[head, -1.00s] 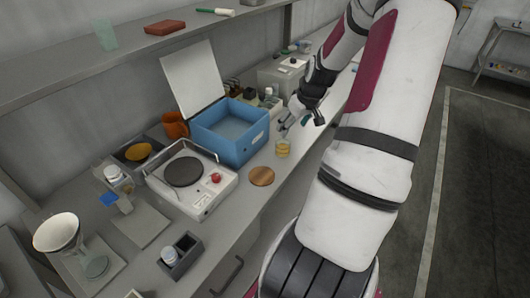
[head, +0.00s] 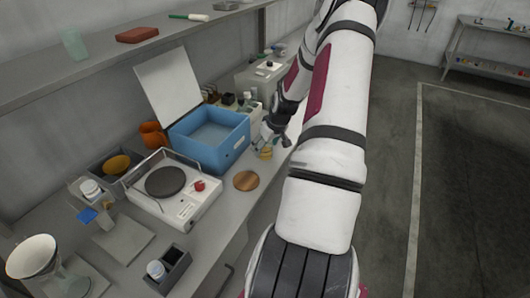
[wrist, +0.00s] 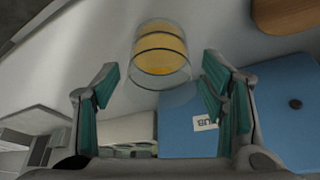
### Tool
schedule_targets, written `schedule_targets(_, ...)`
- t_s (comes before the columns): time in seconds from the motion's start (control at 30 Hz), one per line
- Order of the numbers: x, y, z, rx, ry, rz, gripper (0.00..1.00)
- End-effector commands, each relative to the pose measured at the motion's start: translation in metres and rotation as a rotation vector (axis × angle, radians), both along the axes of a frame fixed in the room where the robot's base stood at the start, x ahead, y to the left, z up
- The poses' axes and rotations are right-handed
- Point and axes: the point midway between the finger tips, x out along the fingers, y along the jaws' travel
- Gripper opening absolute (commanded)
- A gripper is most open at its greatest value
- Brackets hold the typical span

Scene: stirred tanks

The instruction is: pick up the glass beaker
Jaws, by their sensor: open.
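The glass beaker (wrist: 160,52) is clear and holds yellow-orange liquid. In the wrist view it stands beyond the fingertips, roughly midway between them. In the head view the beaker (head: 266,153) is on the bench, right of the blue box, and is partly covered by my gripper. My gripper (wrist: 161,80) has its green-padded fingers spread wide with nothing between them. In the head view my gripper (head: 272,138) is close to the beaker, just behind and above it. I cannot tell from the frames whether a finger touches the glass.
The blue box (head: 210,138) with a raised white lid stands left of the beaker. A round wooden disc (head: 246,181) lies in front of it. A white hotplate (head: 172,190) is further left. Small bottles (head: 245,100) and a grey bin (head: 258,82) stand behind.

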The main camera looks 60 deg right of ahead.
Motion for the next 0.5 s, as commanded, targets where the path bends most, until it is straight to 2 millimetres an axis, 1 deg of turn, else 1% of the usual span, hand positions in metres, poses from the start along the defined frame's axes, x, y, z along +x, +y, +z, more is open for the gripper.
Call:
schedule_targets(0.03,0.002,-0.001,-0.007,0.001,0.001,0.0,0.65)
schedule_targets(0.13,0.006,-0.002,-0.016,0.0,0.001,0.0,0.65)
schedule_targets(0.23,0.007,-0.003,-0.019,0.0,0.001,0.0,0.65)
schedule_targets(0.4,0.007,-0.003,-0.019,-0.001,0.0,-0.001,0.65)
schedule_targets(0.43,0.007,-0.003,-0.019,-0.001,0.0,-0.001,0.63)
schedule_targets(0.47,0.007,-0.003,-0.019,-0.001,0.0,-0.001,0.56)
schedule_targets(0.5,0.007,-0.003,-0.019,-0.001,0.0,-0.001,0.47)
